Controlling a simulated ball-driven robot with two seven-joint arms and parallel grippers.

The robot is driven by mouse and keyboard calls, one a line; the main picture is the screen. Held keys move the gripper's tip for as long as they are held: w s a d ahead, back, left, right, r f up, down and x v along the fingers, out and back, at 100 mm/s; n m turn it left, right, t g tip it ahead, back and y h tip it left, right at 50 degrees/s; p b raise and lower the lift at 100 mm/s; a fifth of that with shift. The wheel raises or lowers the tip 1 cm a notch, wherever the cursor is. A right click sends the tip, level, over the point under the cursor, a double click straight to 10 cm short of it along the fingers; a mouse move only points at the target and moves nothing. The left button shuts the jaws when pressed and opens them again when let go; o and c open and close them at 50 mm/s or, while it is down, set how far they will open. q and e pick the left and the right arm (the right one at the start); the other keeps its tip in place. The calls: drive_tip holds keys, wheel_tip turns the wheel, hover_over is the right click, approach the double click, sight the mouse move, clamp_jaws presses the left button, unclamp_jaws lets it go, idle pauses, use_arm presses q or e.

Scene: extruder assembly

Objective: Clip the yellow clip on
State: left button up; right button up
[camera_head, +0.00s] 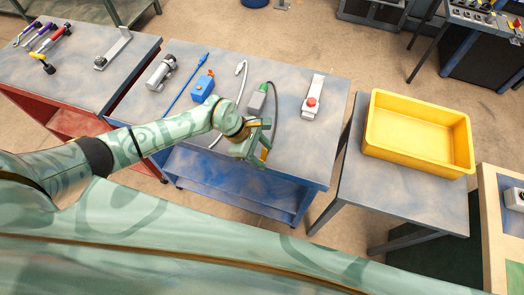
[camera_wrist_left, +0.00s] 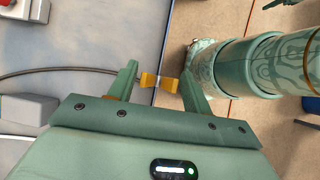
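The yellow clip (camera_wrist_left: 160,82) sits between the two fingertips of my left gripper (camera_wrist_left: 160,84) in the left wrist view, and both tips appear to press on its ends. In the head view the clip (camera_head: 264,154) shows as a small yellow piece at my left gripper (camera_head: 258,148), near the front edge of the blue table (camera_head: 300,150). A dark cable (camera_wrist_left: 85,70) runs up to the clip in the wrist view; whether it joins the clip or passes behind is unclear. My right gripper is not seen.
On the blue table are a grey box (camera_head: 257,100) with a cable, a blue device (camera_head: 203,88), a white cable, and a white plate with a red button (camera_head: 311,102). A yellow bin (camera_head: 375,138) stands on the table at right. The table's front right is clear.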

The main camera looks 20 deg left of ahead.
use_arm(q)
drive_tip(key=v, duration=1.6)
drive_tip(key=shift+a+r, duration=0.1)
